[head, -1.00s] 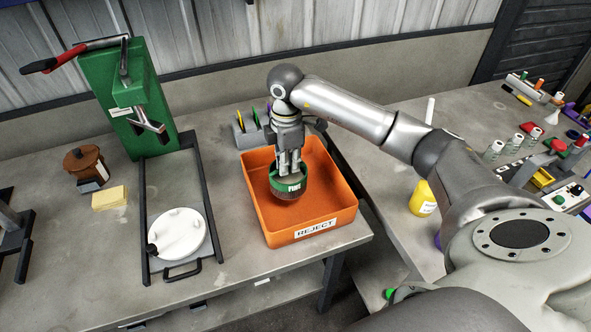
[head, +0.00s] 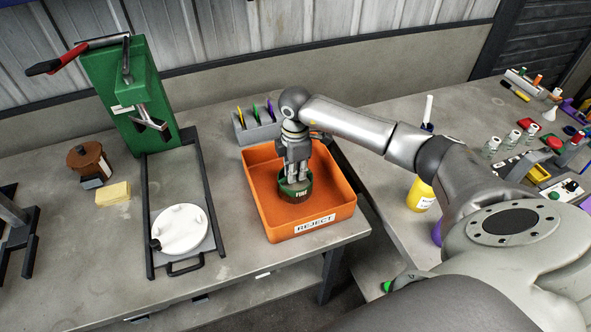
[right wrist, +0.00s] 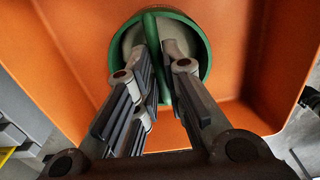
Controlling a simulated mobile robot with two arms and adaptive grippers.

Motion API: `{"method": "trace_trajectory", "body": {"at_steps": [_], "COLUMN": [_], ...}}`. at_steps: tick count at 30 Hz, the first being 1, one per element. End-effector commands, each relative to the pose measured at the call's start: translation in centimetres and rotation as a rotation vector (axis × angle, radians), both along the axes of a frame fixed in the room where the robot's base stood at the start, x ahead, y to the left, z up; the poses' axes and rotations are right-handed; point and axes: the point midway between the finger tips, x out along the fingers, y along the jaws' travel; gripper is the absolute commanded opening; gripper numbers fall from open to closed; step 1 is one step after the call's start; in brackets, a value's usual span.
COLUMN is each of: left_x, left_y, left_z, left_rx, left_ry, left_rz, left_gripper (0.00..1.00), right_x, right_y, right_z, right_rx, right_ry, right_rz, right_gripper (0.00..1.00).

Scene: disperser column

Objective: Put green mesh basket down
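The green mesh basket (head: 295,190) is a short round cup with a green rim and a label that seems to read "FINE". It is inside the orange REJECT tray (head: 318,224), upright and at or close to the tray floor; I cannot tell whether it touches. My right gripper (head: 297,176) points down over it. In the right wrist view, its fingers (right wrist: 162,62) are closed on the green bar across the top of the basket (right wrist: 203,40). Inside the basket a pale surface shows. My left gripper is not in view.
Behind the tray stands a grey holder (head: 257,129) with coloured cards. To the left are a green press (head: 135,95), a white round lid (head: 183,230), a yellow block (head: 113,196) and a brown pot (head: 88,160). A yellow bottle (head: 420,194) stands to the right.

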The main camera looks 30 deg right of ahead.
Motion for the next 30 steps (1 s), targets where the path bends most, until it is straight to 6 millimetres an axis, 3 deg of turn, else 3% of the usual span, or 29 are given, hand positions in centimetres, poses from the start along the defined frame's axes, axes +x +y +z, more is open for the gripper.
{"method": "trace_trajectory", "body": {"at_steps": [4,17,30], "left_x": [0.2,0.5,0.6], "left_y": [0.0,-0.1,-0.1], "left_z": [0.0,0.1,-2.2], "left_rx": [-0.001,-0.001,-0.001], "left_ry": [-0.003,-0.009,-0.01], "left_rz": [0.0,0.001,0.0], "left_gripper": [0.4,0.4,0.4], "right_x": [0.0,0.0,0.1], "right_y": [0.0,0.0,0.0], "right_z": [0.0,0.6,9.3], "right_rx": [0.0,-0.001,-0.001], "right_ry": [0.001,0.001,-0.003], "right_rz": [0.0,0.001,0.0], "right_gripper": [0.3,0.3,0.3]}}
